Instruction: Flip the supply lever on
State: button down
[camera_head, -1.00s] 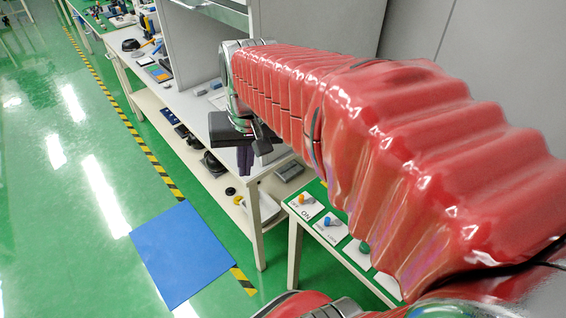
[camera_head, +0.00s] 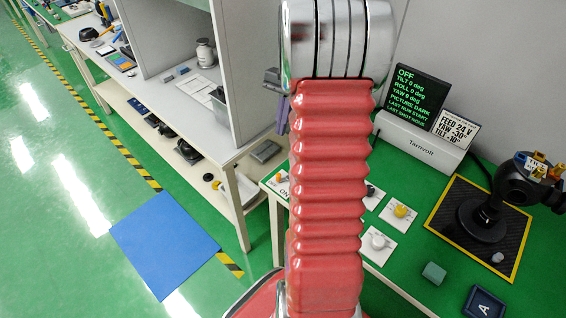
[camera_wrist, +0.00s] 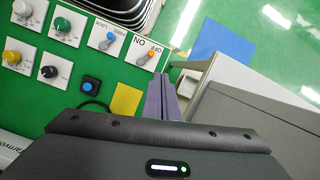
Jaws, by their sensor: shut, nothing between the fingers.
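The supply lever is the orange-tipped lever (camera_wrist: 151,53) on a white ON/OFF plate (camera_wrist: 137,51), at the corner of the green table in the wrist view. Its orange tip lies on the OFF side. In the head view the orange tip (camera_head: 282,179) shows just left of my arm, which hides part of the plate. My gripper (camera_wrist: 165,78) is shut and empty. Its purple fingers point toward the table edge beside the ON/OFF plate, apart from the lever in the picture; their height above the table is unclear. In the head view my arm hides most of the gripper.
A blue FREE/LOCK lever (camera_wrist: 108,41) sits beside the ON/OFF plate, with several knobs beyond. A screen (camera_head: 418,88) reads OFF and PICTURE DARK. A card (camera_head: 456,127) reads FEED 24 V. The gimbal camera (camera_head: 487,207) stands at right. A grey shelf unit (camera_head: 180,50) stands left.

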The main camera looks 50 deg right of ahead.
jog(key=s+d+f+m+y, duration=0.1)
jog(key=s+d+f+m, duration=0.1)
jog(key=d+f, duration=0.3)
jog(key=shift+d, duration=0.7)
jog(key=shift+s+f, duration=0.1)
jog(key=x, duration=1)
jog(key=shift+a, duration=0.3)
jog(key=shift+s+a, duration=0.2)
jog(key=shift+a, duration=1.7)
